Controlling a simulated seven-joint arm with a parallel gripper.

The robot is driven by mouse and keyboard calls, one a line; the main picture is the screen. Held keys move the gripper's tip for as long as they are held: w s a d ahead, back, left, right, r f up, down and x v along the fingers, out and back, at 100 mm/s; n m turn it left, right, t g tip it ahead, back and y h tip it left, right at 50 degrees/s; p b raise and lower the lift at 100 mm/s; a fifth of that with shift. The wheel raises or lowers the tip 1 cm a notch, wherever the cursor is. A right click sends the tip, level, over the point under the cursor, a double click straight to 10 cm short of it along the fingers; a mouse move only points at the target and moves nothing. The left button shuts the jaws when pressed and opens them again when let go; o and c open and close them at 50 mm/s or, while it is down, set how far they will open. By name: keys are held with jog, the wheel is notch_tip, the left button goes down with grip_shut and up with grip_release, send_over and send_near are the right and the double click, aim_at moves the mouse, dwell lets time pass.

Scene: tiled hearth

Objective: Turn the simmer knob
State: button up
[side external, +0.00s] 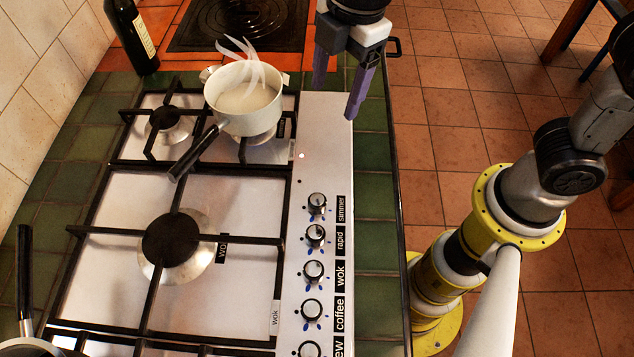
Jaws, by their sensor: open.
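The simmer knob (317,204) is a small round knob, dark with a light face, on the hob's right-hand control strip. It is the farthest in the row, with the label "simmer" (341,208) to its right. My gripper (336,103) points downward above the far end of the control strip, with two purple fingers. The fingers are apart with nothing between them. In the picture the gripper is above the simmer knob and is not touching it.
More knobs follow nearer the camera: rapid (315,235), wok (313,271) and coffee (312,309). A steaming white pot (243,105) stands on a back burner, its black handle (193,152) pointing towards the lower left. A dark bottle (131,38) stands at the back left. Green tiles border the hob.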

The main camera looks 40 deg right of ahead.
jog(key=n+g, duration=0.1)
jog(key=n, duration=0.1)
send_near(317, 199)
jog(key=shift+h, duration=0.4)
jog(key=f, duration=0.9)
jog(key=shift+w+a, duration=0.1)
jog(key=shift+a, duration=0.25)
grip_shut()
